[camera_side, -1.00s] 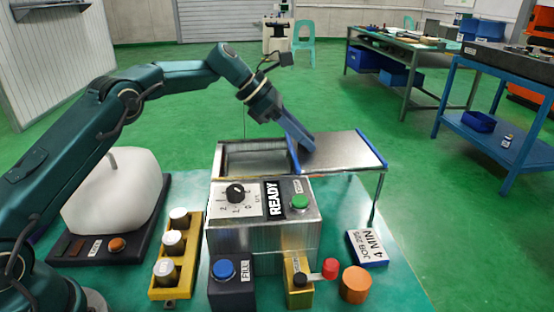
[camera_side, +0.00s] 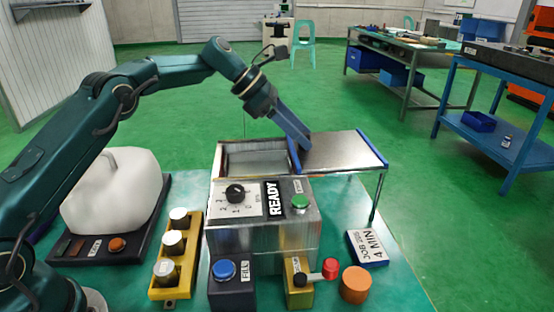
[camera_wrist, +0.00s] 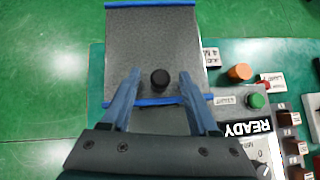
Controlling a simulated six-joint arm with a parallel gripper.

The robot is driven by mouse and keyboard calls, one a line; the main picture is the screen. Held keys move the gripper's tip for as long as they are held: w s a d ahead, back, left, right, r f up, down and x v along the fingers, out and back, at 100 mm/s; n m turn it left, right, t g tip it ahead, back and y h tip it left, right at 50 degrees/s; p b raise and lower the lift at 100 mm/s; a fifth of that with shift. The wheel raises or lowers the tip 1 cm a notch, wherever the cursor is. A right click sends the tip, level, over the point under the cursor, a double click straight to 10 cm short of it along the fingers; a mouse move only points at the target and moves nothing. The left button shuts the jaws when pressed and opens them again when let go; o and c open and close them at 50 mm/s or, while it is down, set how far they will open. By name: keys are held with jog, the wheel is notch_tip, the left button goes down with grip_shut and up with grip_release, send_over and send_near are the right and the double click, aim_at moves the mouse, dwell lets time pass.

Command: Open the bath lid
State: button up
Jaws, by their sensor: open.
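The bath (camera_side: 250,142) stands open on its left part, with its grey inside showing in the side view. The flat grey lid (camera_side: 348,150), with blue edge strips, is slid to the right and juts out past the bath over a thin leg. It also shows in the wrist view (camera_wrist: 150,40). A black knob (camera_wrist: 160,80) stands on the lid near one blue strip. My gripper (camera_side: 306,143) is open at the lid's left end. In the wrist view its fingers are on either side of the knob, with gaps visible. The side view hides the knob behind the fingers.
A control box with READY sign (camera_side: 272,199), dial (camera_side: 235,193) and green button (camera_side: 300,202) stands in front of the bath. A blue button (camera_side: 224,269), red-tipped lever (camera_side: 330,268) and orange cylinder (camera_side: 355,284) are nearer. A yellow rack (camera_side: 188,265) stands left.

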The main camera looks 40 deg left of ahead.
jog(key=v, duration=0.3)
jog(key=shift+s+a+r, duration=0.2)
jog(key=shift+r, duration=0.1)
jog(key=shift+d+r, duration=0.15)
jog(key=s+d+r+m+t, duration=0.1)
jog(key=s+d+r+m, duration=0.15)
jog(key=s+r, duration=0.45)
jog(key=s+d+r+m+y, duration=0.2)
jog(key=s+r+m, duration=0.1)
jog(key=s+m, duration=0.3)
jog(key=s+a+f+m+y, duration=0.2)
jog(key=s+f+m, duration=0.4)
jog(key=s+m, duration=0.2)
jog(key=s+a+f+m+y, duration=0.3)
jog(key=s+f+m, duration=0.4)
jog(key=s, duration=0.3)
jog(key=shift+a+f+m+g, duration=0.15)
jog(key=shift+a+m+g, duration=0.2)
jog(key=shift+m, duration=0.5)
